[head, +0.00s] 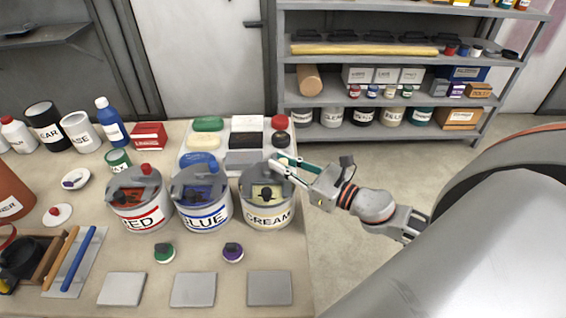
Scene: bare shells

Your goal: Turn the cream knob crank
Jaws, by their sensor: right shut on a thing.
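The cream can (267,215), labelled CREAM, stands upright at the right end of a row of three cans on the table. It has a grey lid fitting with an open front and a dark part inside. My right gripper (280,166) reaches in from the right to the top of this can. Its fingers are shut on the cream knob crank, which they mostly hide, so I cannot tell how far it is turned. My left gripper is not in view.
The red can (142,212) and blue can (206,214) stand close on the left. A tray with coloured blocks (207,124) lies behind the cans. Grey square plates (269,288) and two small knobs (233,252) lie in front. The table's right edge is near the cream can.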

